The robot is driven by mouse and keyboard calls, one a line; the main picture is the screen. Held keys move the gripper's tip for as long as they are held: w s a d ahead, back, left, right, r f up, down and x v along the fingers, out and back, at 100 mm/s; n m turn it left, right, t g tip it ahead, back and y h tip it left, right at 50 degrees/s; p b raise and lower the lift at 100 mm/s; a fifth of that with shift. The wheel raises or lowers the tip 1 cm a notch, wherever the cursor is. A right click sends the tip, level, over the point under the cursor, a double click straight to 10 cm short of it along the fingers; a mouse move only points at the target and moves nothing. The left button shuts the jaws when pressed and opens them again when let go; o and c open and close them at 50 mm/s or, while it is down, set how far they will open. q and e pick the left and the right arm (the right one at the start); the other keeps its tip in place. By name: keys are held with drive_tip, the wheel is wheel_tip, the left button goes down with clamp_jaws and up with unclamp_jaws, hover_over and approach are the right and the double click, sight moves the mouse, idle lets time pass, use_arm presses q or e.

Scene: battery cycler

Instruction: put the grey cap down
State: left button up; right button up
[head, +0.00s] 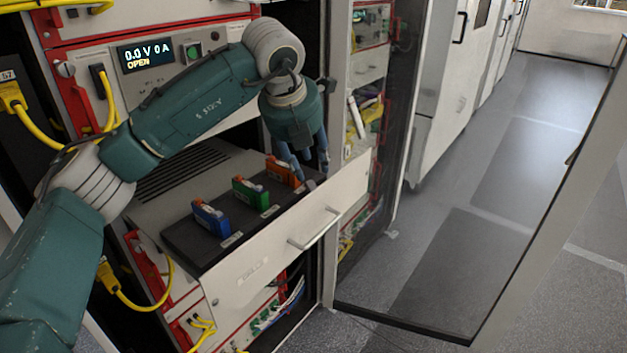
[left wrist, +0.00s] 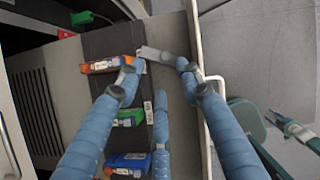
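The grey cap (left wrist: 156,54) is a small pale grey piece at the far end of the drawer's dark strip, beside the orange block (left wrist: 108,65). My left gripper (head: 307,166) reaches down over that end of the drawer. In the left wrist view its blue fingers (left wrist: 159,68) are spread, with the fingertips on either side of the cap and wider apart than its length. I cannot tell whether one fingertip touches it.
A green block (head: 250,193) and a blue block (head: 211,218) stand on the dark strip (head: 187,243) of the pulled-out drawer (head: 262,262). Rack units with yellow cables (head: 38,135) stand behind. A framed glass door (head: 533,213) is open at right, over grey floor.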

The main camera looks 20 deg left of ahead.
use_arm(q)
drive_tip(key=v, duration=0.5)
drive_tip(key=shift+b, duration=0.4)
